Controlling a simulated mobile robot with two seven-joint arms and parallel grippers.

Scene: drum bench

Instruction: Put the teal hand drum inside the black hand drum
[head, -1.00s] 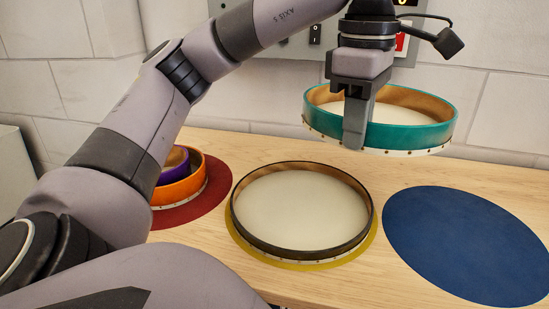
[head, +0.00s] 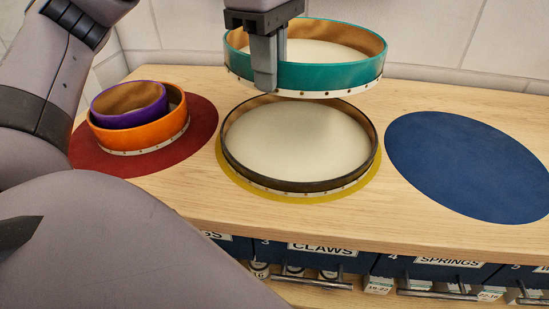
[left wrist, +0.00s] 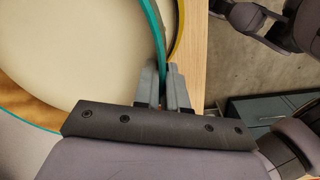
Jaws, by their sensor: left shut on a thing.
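The teal hand drum (head: 330,76) hangs in the air in the head view, above the back part of the black hand drum. My left gripper (head: 265,75) is shut on the near-left part of its rim. The teal drum's rim (left wrist: 151,30) also passes between the fingers of the left gripper (left wrist: 163,82) in the left wrist view. The black hand drum (head: 300,187) lies open side up on the yellow round mat (head: 228,180), its pale skin showing inside. The teal drum is apart from it. My right gripper is not seen in the head view.
An orange drum (head: 140,138) with a purple drum (head: 128,103) inside it sits on the red mat (head: 203,128) at left. The blue mat (head: 470,165) at right is bare. Drawers with labels (head: 322,249) lie below the bench's front edge.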

